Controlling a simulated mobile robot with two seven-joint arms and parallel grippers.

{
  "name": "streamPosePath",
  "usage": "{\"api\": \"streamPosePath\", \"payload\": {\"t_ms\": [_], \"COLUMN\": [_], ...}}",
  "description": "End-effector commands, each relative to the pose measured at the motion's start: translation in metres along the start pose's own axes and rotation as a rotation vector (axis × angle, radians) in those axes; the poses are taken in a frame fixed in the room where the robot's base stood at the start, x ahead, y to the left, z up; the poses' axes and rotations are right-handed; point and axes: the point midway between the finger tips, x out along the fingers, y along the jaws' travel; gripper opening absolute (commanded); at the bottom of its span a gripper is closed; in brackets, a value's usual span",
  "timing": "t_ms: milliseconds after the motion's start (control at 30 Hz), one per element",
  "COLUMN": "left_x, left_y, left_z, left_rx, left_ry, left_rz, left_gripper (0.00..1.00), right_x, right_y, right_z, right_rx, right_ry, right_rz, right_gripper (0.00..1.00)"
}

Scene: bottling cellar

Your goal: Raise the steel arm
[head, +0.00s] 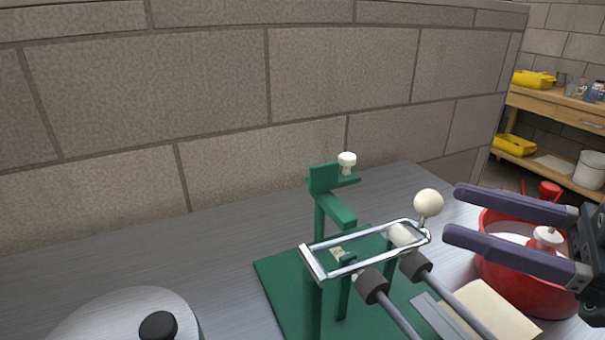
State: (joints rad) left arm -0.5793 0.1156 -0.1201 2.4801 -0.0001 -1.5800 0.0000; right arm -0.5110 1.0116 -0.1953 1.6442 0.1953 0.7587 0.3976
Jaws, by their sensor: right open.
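The steel arm (365,234) is a shiny rectangular frame on a green stand (312,305). It lies roughly level, running from the stand's post at the left to a cream ball knob (428,202) at its right end. A green upright with a bracket (335,208) and a small white knob (347,160) rises behind it. My right gripper (454,213) has two long purple fingers, spread open and empty. Its fingertips point left, just right of the ball knob; I cannot tell whether they touch it. My left gripper is out of view.
Two grey rods with dark ends (372,285) slant up in front of the arm. A red pot (525,285) stands under my right gripper, with a cream card (495,310) beside it. A round lid with a black knob (158,325) is at front left. A block wall stands behind.

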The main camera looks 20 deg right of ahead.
Motion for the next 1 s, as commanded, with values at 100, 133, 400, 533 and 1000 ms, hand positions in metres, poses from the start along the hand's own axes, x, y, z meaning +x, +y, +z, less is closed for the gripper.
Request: {"api": "streamPosePath", "payload": {"t_ms": [100,133,400,533,1000], "left_x": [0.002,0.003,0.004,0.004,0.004], "left_y": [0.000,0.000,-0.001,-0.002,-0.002], "left_z": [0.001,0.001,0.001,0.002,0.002], "left_rx": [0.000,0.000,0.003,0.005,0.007], "left_ry": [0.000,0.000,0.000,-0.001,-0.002], "left_rz": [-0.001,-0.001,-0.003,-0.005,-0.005], "left_gripper": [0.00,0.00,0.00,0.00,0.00], "right_x": [0.022,0.028,0.067,0.076,0.079], "right_y": [0.000,0.001,0.000,0.000,0.000], "right_z": [-0.002,-0.002,-0.001,-0.001,0.000], "right_rx": [-0.001,-0.001,-0.001,0.000,0.000], "right_ry": [0.008,0.008,0.004,0.001,0.000], "right_rz": [0.000,0.001,0.001,0.001,0.001], "right_gripper": [0.64,0.64,0.64,0.64,0.49]}}
